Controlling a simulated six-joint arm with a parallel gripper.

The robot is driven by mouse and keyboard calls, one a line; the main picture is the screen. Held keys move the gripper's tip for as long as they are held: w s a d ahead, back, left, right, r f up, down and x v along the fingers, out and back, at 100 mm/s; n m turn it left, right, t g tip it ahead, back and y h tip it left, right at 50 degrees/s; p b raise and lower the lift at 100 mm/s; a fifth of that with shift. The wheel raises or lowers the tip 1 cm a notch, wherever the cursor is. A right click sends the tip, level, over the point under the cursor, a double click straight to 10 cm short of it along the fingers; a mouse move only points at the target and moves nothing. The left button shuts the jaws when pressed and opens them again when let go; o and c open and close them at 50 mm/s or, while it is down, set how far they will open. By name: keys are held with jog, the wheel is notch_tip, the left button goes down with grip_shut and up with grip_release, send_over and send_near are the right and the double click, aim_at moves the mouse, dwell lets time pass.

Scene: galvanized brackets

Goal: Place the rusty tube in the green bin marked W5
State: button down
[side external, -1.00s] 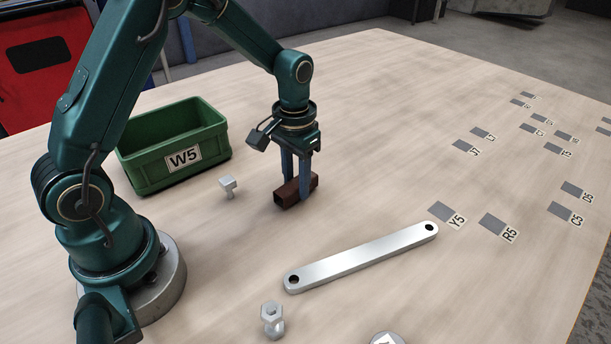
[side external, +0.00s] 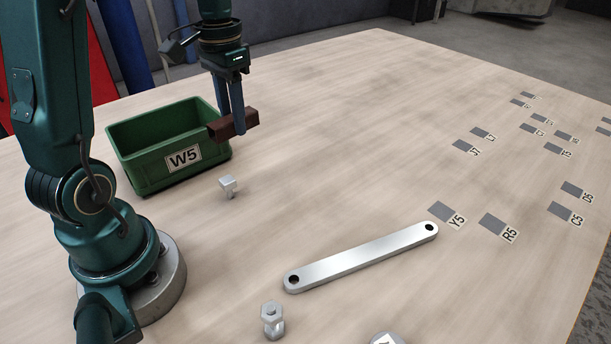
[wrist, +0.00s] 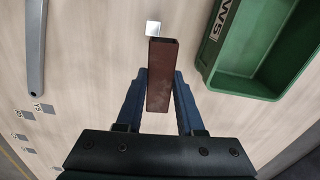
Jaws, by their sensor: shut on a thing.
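The rusty tube (side external: 234,125) is a short reddish-brown square tube. My gripper (side external: 236,128) is shut on it and holds it level above the table, beside the right end of the green bin. The tube also shows between the blue fingers in the wrist view (wrist: 163,80), with its open end facing away from the gripper. The green bin (side external: 140,172) carries a white W5 label (side external: 184,157) on its front and stands on the table. In the wrist view the bin (wrist: 216,72) is to the right of the tube, apart from it. The visible part of its inside is empty.
Several grey labelled squares (side external: 441,211) mark the right side.

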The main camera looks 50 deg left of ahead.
aim_at(229, 115)
jog(key=r, duration=0.2)
jog(key=a+r, duration=0.1)
jog(key=r, duration=0.1)
jog(key=shift+s, duration=0.1)
jog(key=s+a+m, duration=0.1)
jog(key=s+a, duration=0.4)
jog(key=a, duration=0.7)
notch_tip(229, 115, down, 10)
jog(key=shift+f, duration=2.25)
jog(key=shift+f, duration=0.1)
jog(key=c, duration=0.5)
grip_release()
